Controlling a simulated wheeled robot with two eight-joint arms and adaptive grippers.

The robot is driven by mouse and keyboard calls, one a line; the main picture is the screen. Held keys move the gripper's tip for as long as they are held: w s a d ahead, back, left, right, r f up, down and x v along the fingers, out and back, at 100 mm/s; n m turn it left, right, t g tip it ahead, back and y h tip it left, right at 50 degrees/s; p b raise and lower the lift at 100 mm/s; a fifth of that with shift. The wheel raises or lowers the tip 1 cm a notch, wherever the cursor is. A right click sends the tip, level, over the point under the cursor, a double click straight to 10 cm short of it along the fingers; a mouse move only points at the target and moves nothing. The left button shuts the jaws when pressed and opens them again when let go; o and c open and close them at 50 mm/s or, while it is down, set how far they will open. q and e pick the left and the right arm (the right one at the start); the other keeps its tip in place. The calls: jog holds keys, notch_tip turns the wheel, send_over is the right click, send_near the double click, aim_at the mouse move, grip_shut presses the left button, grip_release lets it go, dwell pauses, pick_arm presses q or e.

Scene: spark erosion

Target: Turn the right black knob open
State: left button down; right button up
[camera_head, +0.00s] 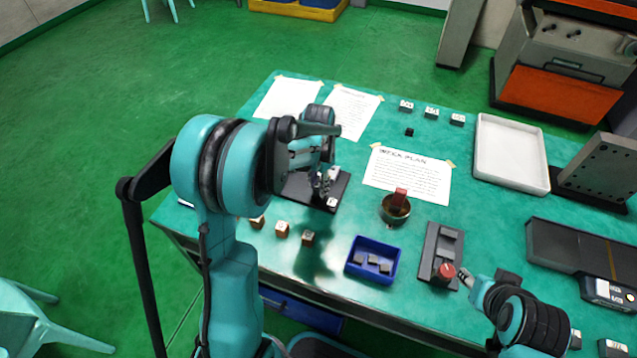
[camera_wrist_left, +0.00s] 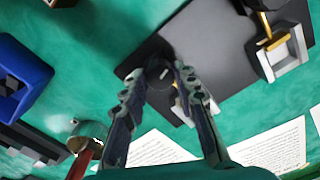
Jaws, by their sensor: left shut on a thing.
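A dark base plate (camera_head: 300,187) lies on the green table, partly hidden by my left arm. My left gripper (camera_head: 325,183) is over its right part, pointing down. In the left wrist view, a round black knob (camera_wrist_left: 158,71) shows between the fingertips of my left gripper (camera_wrist_left: 160,80), which is shut on it. The knob stands at the edge of the dark plate (camera_wrist_left: 217,38). A silver block with a yellow part (camera_wrist_left: 283,58) sits on the same plate. My right arm is at the lower right in the head view; its fingers are too unclear to read.
A blue bin (camera_head: 372,244) and a brass bowl (camera_head: 394,214) with a red-handled tool are right of the plate. A grey fixture with a red knob (camera_head: 445,272) is near my right arm. Small wooden blocks (camera_head: 282,230) stand in front. Papers (camera_head: 408,178) lie behind.

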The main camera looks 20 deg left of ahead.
pick_arm(q)
jog(key=n, duration=1.1)
jog(key=shift+p, duration=0.3)
jog(key=shift+n, duration=1.8)
jog(key=c, duration=1.2)
grip_release()
jog(key=shift+o, duration=0.2)
